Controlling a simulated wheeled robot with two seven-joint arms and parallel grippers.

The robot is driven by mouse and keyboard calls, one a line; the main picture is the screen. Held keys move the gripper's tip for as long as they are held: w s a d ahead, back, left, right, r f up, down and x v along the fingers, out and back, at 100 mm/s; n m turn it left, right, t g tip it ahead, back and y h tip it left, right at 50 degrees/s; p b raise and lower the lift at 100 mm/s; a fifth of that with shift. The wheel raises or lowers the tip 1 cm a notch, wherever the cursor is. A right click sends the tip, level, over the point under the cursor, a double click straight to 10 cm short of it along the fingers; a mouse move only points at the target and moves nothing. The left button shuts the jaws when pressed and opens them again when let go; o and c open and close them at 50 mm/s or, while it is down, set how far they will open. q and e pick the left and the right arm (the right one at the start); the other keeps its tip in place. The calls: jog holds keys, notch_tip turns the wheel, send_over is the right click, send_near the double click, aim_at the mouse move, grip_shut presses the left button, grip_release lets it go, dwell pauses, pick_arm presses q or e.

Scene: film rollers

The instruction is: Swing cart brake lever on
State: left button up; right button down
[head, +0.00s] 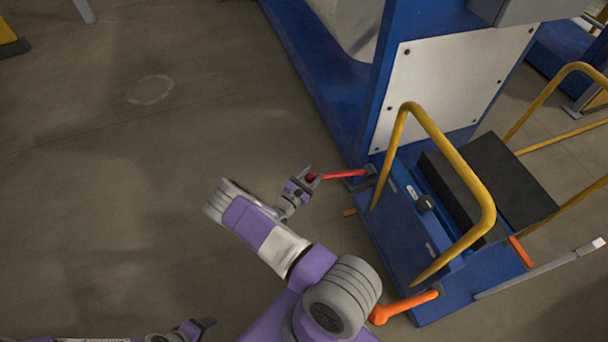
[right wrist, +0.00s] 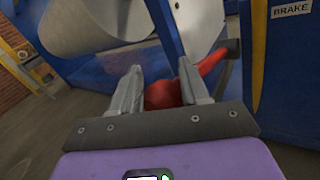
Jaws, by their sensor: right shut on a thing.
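The red brake lever (head: 345,175) sticks out to the left from a dark bracket (head: 362,180) at the side of the blue cart (head: 392,235). My right gripper (head: 310,175) is shut on the round red knob at the lever's outer end. In the right wrist view the red knob (right wrist: 162,96) sits between the two grey fingers of my right gripper (right wrist: 160,70). The lever's bar runs up and right to a dark pivot. A "BRAKE" label (right wrist: 291,10) shows at the upper right there. My left gripper (head: 204,324) is low in the head view, away from the lever; its jaws are unclear.
A yellow hoop rail (head: 455,160) rises from the cart, with a black block (head: 490,185) behind it. An orange handle (head: 405,305) sticks out near my right arm. A blue machine with a white panel (head: 445,85) stands beyond. The floor at left is clear.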

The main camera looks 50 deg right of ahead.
jog(key=shift+w+a+f+y, duration=0.15)
jog(key=shift+a+f, duration=0.1)
jog(key=shift+f, duration=0.3)
jog(key=shift+a+f+y, duration=0.15)
jog(key=shift+a+f, duration=0.05)
jog(key=shift+f, duration=0.35)
jog(key=c, duration=0.6)
grip_release()
jog(key=shift+w, duration=0.1)
jog(key=a, duration=0.2)
jog(key=a+r+p, duration=0.1)
jog(key=a, duration=0.2)
jog(key=shift+a+r+p, duration=0.15)
jog(key=shift+a+p, duration=0.15)
jog(key=shift+s+a+r, duration=0.15)
jog(key=shift+s+a, duration=0.1)
jog(key=shift+a, duration=0.35)
